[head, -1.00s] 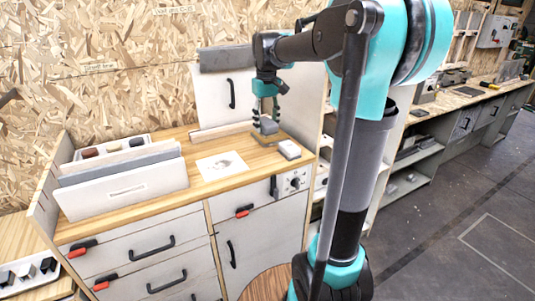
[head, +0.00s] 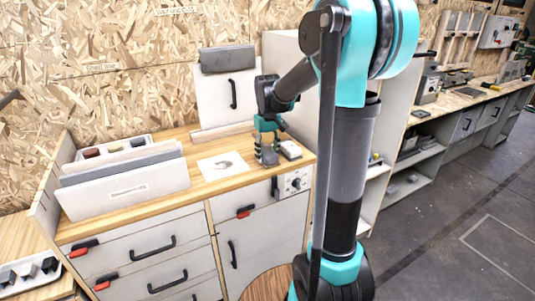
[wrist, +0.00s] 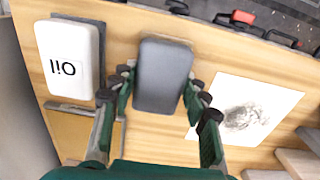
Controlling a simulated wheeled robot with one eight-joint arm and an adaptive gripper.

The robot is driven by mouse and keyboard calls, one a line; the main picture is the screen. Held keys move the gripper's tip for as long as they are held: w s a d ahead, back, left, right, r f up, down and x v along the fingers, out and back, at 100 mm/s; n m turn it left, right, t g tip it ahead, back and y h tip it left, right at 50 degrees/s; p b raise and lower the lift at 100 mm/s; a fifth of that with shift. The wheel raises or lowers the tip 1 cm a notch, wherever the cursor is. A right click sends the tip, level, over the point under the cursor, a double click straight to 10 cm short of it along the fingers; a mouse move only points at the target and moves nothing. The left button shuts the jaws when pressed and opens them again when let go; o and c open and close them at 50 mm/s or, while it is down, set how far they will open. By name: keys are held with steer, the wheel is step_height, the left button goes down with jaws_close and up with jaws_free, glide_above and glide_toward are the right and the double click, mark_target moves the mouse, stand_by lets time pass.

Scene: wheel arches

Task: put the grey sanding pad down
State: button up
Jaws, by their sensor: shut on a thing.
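The grey sanding pad (wrist: 163,75) is between the two fingers of my gripper (wrist: 160,88) in the wrist view. The fingers are shut on its sides. In the head view my gripper (head: 268,152) is low over the right part of the wooden bench top (head: 236,183), and it hides much of the pad. The pad is at or just above the wood; I cannot tell whether it touches.
A white block marked "Oil" (wrist: 68,55) lies left of the pad in the wrist view. A white sheet with a dark smudge (wrist: 245,108) lies to the right. Upright panels (head: 125,188) and a tray (head: 112,147) stand further left on the bench in the head view.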

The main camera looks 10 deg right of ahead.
mark_target(267, 152)
steer(key=shift+f, duration=0.1)
steer(key=o, duration=1.2)
step_height(267, 152, up, 12)
steer(key=s+d+f+m+t, duration=0.1)
steer(key=s+f, duration=0.6)
steer(key=s+d+f+m+t, duration=0.1)
steer(key=s+f, duration=0.6)
steer(key=f, duration=0.1)
steer(key=s+d+f+m+t, duration=0.1)
steer(key=s+d+f+t, duration=0.1)
steer(key=s+f, duration=0.5)
steer(key=shift+s+f+m, duration=0.3)
steer(key=shift+s+f, duration=0.1)
steer(key=shift+s, duration=0.1)
